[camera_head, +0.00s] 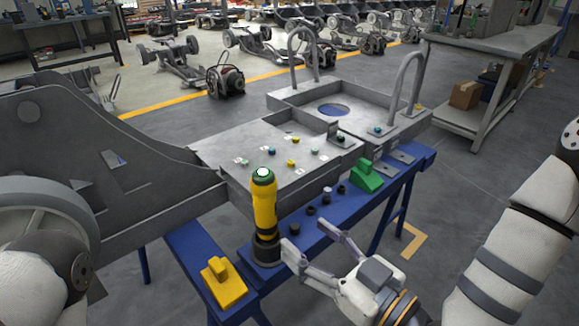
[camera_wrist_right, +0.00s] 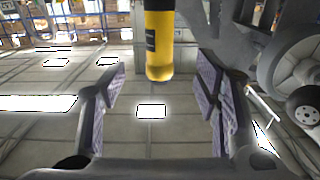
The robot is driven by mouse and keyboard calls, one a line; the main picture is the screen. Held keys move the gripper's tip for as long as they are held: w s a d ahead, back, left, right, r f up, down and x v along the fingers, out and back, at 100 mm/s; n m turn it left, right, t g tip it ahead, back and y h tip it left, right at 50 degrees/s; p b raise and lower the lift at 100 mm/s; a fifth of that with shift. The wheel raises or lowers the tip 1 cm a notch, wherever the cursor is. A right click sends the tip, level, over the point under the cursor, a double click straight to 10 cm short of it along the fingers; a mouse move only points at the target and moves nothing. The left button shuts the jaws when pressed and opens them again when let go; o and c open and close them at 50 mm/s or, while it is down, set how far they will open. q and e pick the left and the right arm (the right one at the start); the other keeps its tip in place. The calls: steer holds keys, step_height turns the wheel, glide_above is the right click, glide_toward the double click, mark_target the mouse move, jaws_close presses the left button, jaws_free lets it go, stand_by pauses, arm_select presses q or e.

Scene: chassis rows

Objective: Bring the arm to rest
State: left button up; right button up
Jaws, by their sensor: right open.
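My right gripper (camera_head: 305,238) is open and empty, low over the front edge of the blue bench. Just left of its fingertips, a yellow and black tool (camera_head: 263,205) with a pale green top stands upright in a dark round holder (camera_head: 266,249). In the right wrist view, my gripper's fingers (camera_wrist_right: 163,82) are spread wide, and the yellow tool (camera_wrist_right: 159,50) shows beyond them at the top, apart from both. My right forearm fills the lower right of the head view. My left gripper is not in view.
The blue bench (camera_head: 330,222) carries a yellow block (camera_head: 222,282), a green block (camera_head: 366,177) and several small dark sockets. A grey chassis tray (camera_head: 225,148) with coloured fittings lies behind. A large grey chassis part (camera_head: 85,135) blocks the left. Open floor lies right of the bench.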

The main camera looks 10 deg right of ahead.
steer(key=s+d+f+m+g+h+p, duration=0.25)
steer(key=s+f+g, duration=0.25)
steer(key=s+f, duration=0.3)
steer(key=s+d+f+m+g+h+p, duration=0.1)
steer(key=s+f+g+h, duration=0.25)
steer(key=s+f, duration=0.45)
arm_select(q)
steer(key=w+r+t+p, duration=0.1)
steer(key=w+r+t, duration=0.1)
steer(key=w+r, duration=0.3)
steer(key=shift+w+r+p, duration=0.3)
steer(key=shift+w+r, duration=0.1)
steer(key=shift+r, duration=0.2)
arm_select(e)
steer(key=s+d+m+g+h, duration=0.1)
steer(key=s+d+g, duration=0.1)
steer(key=s+d, duration=0.2)
steer(key=s+d+f+m+g+h, duration=0.1)
steer(key=s+d+g+h, duration=0.1)
steer(key=s, duration=0.7)
steer(key=s+d+m+g+h, duration=0.1)
steer(key=s+d+m+g, duration=0.1)
steer(key=s+d+g, duration=0.2)
steer(key=s+d, duration=0.1)
steer(key=s, duration=0.2)
steer(key=shift+d+f+h, duration=0.3)
steer(key=shift+f, duration=0.05)
steer(key=shift+s+g, duration=0.1)
steer(key=shift+g, duration=0.15)
